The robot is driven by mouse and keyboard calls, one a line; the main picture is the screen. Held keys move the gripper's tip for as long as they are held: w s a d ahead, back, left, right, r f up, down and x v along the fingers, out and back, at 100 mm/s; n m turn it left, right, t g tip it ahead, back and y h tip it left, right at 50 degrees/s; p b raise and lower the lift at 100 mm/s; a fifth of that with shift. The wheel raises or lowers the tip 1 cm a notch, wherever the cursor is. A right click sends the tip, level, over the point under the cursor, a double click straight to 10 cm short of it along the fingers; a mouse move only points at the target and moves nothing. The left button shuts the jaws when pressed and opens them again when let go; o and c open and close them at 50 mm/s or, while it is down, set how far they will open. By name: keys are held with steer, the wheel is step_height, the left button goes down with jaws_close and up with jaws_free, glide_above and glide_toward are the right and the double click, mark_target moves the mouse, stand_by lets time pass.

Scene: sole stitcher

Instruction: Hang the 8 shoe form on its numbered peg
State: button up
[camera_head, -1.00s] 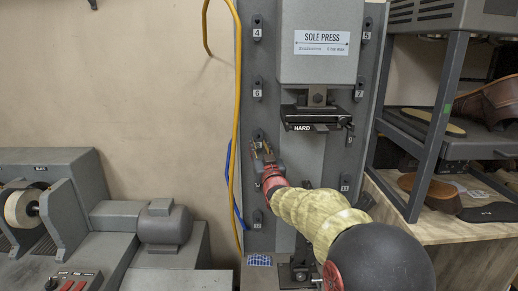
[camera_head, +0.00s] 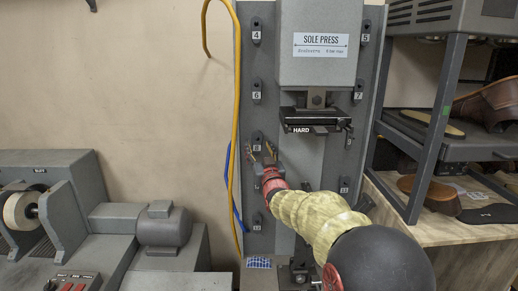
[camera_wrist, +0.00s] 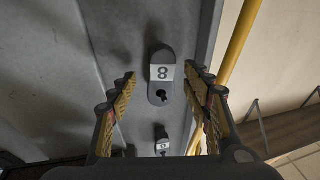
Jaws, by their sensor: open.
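The peg plate marked 8 (camera_head: 256,136) is on the left edge of the grey press panel. It also shows in the wrist view as a dark rounded plate (camera_wrist: 160,95) with a white 8 label and a small dark peg at its lower end. My gripper (camera_head: 264,150) is just below and right of it. In the wrist view my gripper's two yellow-lined fingers are spread on either side of the plate, with a gap to it and nothing held between them. I cannot make out a separate shoe form in either view.
Other pegs, such as 6 (camera_head: 257,90) above and one below (camera_head: 257,221), line the same panel edge. A yellow hose (camera_head: 237,120) runs close along the left. The press head (camera_head: 318,45) stands right of the pegs.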

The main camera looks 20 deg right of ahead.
steer(key=v, duration=1.2)
step_height(320, 180, down, 13)
steer(key=s+g, duration=0.2)
steer(key=g, duration=0.3)
steer(key=s+a+f+g+y, duration=0.1)
steer(key=s+a+f+g, duration=0.2)
steer(key=s+f+g, duration=0.5)
steer(key=s+a+g+y, duration=0.1)
steer(key=s+a, duration=0.3)
steer(key=s, duration=0.8)
steer(key=s+a+g+y, duration=0.1)
steer(key=s+a, duration=0.4)
steer(key=s, duration=0.7)
steer(key=s+a+r+n, duration=0.2)
steer(key=s+a+r, duration=0.1)
steer(key=r, duration=0.2)
steer(key=shift+s+a+r+t+y, duration=0.25)
steer(key=shift+s+r+t+y, duration=0.1)
steer(key=shift+t+y, duration=0.05)
